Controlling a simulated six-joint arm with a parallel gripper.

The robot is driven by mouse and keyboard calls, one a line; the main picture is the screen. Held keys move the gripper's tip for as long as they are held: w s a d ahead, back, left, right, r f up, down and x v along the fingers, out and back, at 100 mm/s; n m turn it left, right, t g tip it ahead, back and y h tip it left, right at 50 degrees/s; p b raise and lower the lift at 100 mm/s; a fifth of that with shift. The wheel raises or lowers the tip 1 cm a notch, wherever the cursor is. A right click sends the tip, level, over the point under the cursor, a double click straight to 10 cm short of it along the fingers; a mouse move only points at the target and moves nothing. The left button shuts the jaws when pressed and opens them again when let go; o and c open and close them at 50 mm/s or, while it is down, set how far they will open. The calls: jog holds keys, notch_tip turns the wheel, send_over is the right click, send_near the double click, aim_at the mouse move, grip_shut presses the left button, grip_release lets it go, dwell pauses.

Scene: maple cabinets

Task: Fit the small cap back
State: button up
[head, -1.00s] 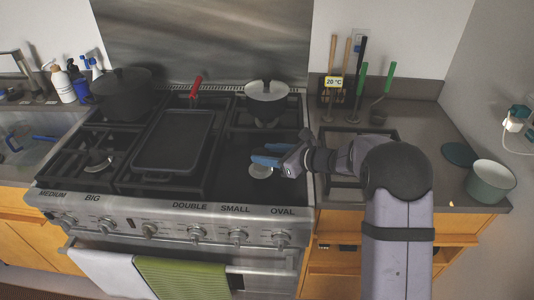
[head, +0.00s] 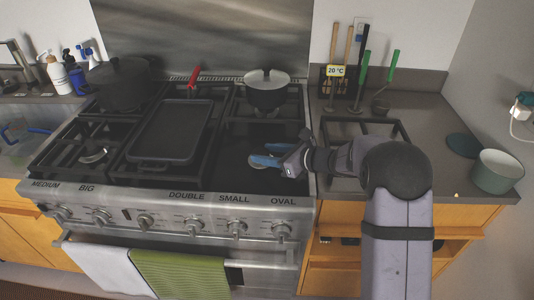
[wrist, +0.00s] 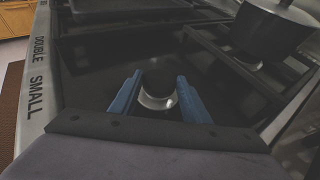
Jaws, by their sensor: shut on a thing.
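My gripper (head: 266,154) reaches from the right over the front right of the cooktop. In the wrist view its blue fingers (wrist: 159,78) are shut on a dark round cap (wrist: 158,84), which sits between the fingertips. A pale metal ring (wrist: 157,102), seemingly the burner base, shows just below the cap. I cannot tell whether the cap touches it or is a little above. In the head view the fingers hide the cap and most of the burner. The labels SMALL and OVAL are on the front edge nearby.
A pot (head: 266,92) stands on the back right burner. A griddle pan (head: 171,132) lies on the middle grate. A loose grate (head: 366,122) lies on the counter at right. The cooktop around the burner is bare. An uncapped-looking burner (head: 93,155) is at the front left.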

jog(key=o, duration=1.2)
jog(key=shift+b+v, duration=0.7)
jog(key=shift+v, duration=3)
